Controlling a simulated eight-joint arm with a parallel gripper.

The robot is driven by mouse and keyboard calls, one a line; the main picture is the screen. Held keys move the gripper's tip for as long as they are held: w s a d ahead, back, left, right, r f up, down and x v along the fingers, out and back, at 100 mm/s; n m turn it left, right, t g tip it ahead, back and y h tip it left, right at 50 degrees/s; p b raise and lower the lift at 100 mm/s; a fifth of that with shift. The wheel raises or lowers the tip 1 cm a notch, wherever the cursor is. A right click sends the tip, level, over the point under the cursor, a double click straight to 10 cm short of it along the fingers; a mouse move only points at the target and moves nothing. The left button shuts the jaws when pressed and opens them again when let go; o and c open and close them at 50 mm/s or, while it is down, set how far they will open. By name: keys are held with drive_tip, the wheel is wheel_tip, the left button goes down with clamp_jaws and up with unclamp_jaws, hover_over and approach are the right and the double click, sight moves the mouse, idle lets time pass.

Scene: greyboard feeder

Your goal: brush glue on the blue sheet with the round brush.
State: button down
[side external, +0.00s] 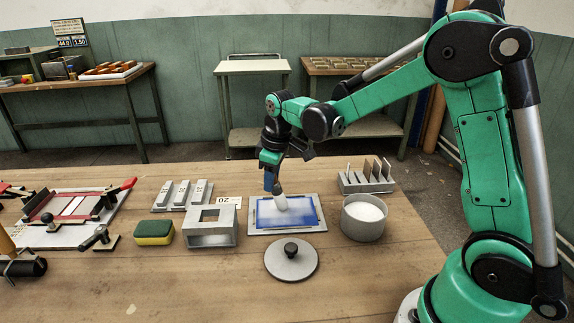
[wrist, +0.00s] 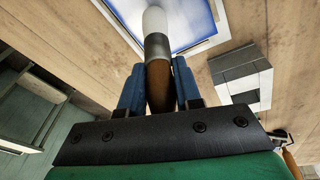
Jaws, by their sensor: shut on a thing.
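The blue sheet (side external: 308,210) lies flat on a pale grey board (side external: 258,230) in the middle of the table. A pale, hazy patch covers part of it around the brush tip. My gripper (side external: 273,184) is above the sheet, shut on the round brush (side external: 281,201). In the wrist view, the blue fingers (wrist: 158,90) clasp its brown handle, with a grey ferrule and white bristles beyond. The brush points down, slightly tilted, and its bristles appear to touch the sheet. The sheet (wrist: 190,22) is partly cut off in the wrist view.
A grey pot (side external: 362,229) of white glue stands right of the sheet, its lid (side external: 291,262) in front. A slotted rack (side external: 366,184) is behind the pot. A grey frame block (side external: 210,240), sponge (side external: 154,232) and grey bars (side external: 182,194) stand left. The front right table is clear.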

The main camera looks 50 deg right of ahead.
drive_tip(key=shift+s+d, duration=2.6)
drive_tip(key=shift+s, duration=0.15)
drive_tip(key=shift+s+a, duration=0.25)
drive_tip(key=shift+a, duration=0.35)
drive_tip(key=shift+w+a, duration=4.45)
drive_tip(key=shift+a, duration=0.1)
drive_tip(key=shift+s+a, duration=0.3)
drive_tip(key=shift+s, duration=0.35)
drive_tip(key=shift+s+d, duration=4.25)
drive_tip(key=shift+d, duration=0.1)
drive_tip(key=shift+s+d+r, duration=0.15)
drive_tip(key=shift+s+d, duration=0.05)
wheel_tip(320, 180, up, 8)
